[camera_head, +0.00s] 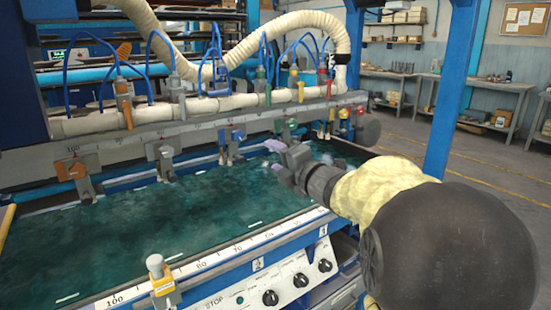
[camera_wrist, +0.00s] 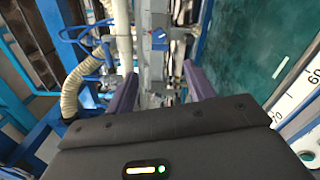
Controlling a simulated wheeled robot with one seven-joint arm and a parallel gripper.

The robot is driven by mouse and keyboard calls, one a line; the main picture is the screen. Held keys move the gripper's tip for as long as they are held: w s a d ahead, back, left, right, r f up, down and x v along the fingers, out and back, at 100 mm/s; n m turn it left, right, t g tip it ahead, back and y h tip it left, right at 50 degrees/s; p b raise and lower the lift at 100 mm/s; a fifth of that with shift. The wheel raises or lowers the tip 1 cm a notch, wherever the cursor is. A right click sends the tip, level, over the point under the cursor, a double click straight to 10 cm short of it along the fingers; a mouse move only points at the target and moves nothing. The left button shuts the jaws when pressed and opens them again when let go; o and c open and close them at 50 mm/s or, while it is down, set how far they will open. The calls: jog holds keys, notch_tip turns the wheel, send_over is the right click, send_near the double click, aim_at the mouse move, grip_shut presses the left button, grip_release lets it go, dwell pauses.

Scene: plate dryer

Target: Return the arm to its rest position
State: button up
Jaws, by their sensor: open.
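My arm reaches in from the right in the head view, with a black joint and a yellow sleeve. My gripper (camera_head: 277,161) is at its end, above the right part of the green bed (camera_head: 110,240) of the plate dryer. In the wrist view my gripper (camera_wrist: 160,88) shows two purple fingers spread wide apart. It is open and nothing is between the fingers. The dryer's grey rail (camera_head: 215,124) with clamps runs behind the gripper. The gap between gripper and rail is hard to judge.
A white hose (camera_head: 300,19) and blue tubes hang above the rail. A blue post (camera_head: 455,90) stands behind my arm. A control panel with black knobs (camera_head: 301,280) is on the front edge. Workbenches (camera_head: 500,90) stand far back, with free floor (camera_head: 480,165) before them.

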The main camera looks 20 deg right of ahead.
jog(key=s+f+m+g+h, duration=0.3)
jog(key=f+m, duration=0.4)
jog(key=f, duration=0.2)
jog(key=s+f+m+g+h, duration=0.2)
jog(key=f+m+g+h, duration=0.1)
jog(key=f+m, duration=0.5)
jog(key=s+a+f+m+g+p, duration=0.1)
jog(key=s+a+f+m+g, duration=0.3)
jog(key=s+f, duration=0.4)
jog(key=s+a+f+m+g, duration=0.2)
jog(key=s+f+m+g, duration=0.35)
jog(key=s, duration=0.45)
notch_tip(320, 180, up, 31)
jog(key=p, duration=3)
jog(key=shift+d+t+p, duration=0.3)
jog(key=shift+t+p, duration=0.1)
jog(key=shift+t, duration=0.05)
